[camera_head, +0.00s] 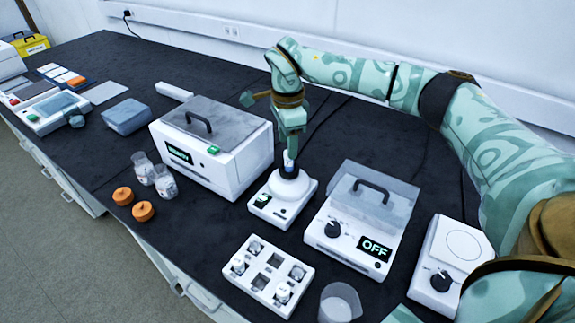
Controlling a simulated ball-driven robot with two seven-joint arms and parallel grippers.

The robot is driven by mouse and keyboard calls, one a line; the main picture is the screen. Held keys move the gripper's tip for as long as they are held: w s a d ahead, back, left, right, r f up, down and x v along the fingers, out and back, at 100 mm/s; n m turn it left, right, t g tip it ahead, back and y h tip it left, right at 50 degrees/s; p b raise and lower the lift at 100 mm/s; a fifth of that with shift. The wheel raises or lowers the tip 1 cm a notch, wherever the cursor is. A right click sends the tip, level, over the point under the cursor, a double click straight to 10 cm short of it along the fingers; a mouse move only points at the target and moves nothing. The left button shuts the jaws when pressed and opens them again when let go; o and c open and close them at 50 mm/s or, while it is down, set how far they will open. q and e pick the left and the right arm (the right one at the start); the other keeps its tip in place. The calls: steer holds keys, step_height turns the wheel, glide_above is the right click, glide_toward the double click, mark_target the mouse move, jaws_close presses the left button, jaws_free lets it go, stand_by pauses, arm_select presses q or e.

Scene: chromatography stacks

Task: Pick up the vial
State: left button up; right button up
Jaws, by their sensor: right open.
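My right gripper (289,152) points straight down over a small white mixer-like device (274,206) with a round white top and a dark cup. A small pale and blue piece, possibly the vial (288,164), shows at the fingertips above the dark cup; the fingers partly hide it. I cannot tell whether the fingers touch it. A white rack (268,263) in front holds several small capped vials, with some empty square slots. My left gripper is not in view.
A white box with a grey lid (218,117) stands close left of the gripper. A device reading OFF (361,238) and a dial device (440,280) stand right. Glass beakers (165,182), orange caps (143,211) and a clear cup (340,302) stand near the front edge.

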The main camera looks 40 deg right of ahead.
mark_target(289, 162)
steer(key=shift+s+f, duration=0.1)
steer(key=shift+f, duration=0.5)
steer(key=f+b, duration=0.1)
steer(key=f, duration=0.1)
steer(key=f+b, duration=0.1)
steer(key=f, duration=0.1)
steer(key=shift+s+f, duration=0.2)
steer(key=shift+f, duration=0.05)
steer(key=shift+r, duration=0.15)
